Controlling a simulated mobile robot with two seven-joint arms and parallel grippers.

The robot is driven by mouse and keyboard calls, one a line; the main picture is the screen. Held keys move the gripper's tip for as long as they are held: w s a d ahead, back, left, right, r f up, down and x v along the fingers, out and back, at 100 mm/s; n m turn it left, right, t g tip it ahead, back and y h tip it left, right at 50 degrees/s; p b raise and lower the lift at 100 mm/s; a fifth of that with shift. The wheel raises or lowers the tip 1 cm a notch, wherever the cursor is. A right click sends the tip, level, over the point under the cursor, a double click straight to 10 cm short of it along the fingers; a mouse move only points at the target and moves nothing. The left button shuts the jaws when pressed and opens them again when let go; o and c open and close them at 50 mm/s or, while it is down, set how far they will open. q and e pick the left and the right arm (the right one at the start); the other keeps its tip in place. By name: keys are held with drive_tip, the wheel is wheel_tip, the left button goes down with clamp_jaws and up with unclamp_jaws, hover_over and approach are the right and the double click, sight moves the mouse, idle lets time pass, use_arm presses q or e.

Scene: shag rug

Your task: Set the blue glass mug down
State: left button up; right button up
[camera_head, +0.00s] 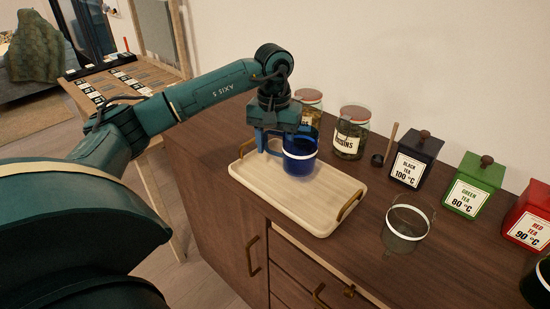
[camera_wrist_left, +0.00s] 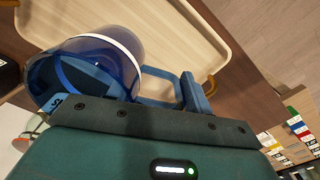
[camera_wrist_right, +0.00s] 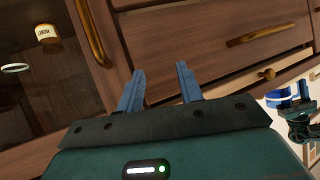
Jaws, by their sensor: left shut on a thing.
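In the left wrist view the mug (camera_wrist_left: 85,68) lies at the left finger, with the tray (camera_wrist_left: 190,30) behind. My right gripper (camera_wrist_right: 158,85) is open and empty in front of the cabinet's drawers; it is not in the head view.
A clear glass mug (camera_head: 406,226) stands right of the tray. Behind are glass jars (camera_head: 350,132) and black (camera_head: 413,160), green (camera_head: 475,185) and red (camera_head: 531,216) tea boxes. The tray has brass handles (camera_head: 350,205). The near half of the tray is bare.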

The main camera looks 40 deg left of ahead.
sight(274, 153)
use_arm(q)
wheel_tip(274, 153, down, 4)
drive_tip(key=shift+r, duration=0.2)
drive_tip(key=shift+f, duration=0.1)
use_arm(e)
drive_tip(key=shift+f, duration=0.1)
use_arm(q)
drive_tip(key=o, duration=1.4)
wheel_tip(274, 153, up, 8)
drive_tip(key=p, duration=0.5)
drive_tip(key=shift+p, duration=0.3)
wheel_tip(274, 153, up, 4)
drive_tip(key=shift+f+p, duration=0.2)
drive_tip(key=shift+p, duration=1.05)
drive_tip(key=shift+r, duration=0.35)
use_arm(e)
drive_tip(key=shift+g+h, duration=0.5)
drive_tip(key=shift+h, duration=0.1)
drive_tip(key=d+r, duration=0.2)
drive_tip(key=r, duration=0.1)
drive_tip(key=shift+s+d+r, duration=0.15)
drive_tip(key=shift+s+r, duration=0.05)
drive_tip(key=shift+s, duration=0.15)
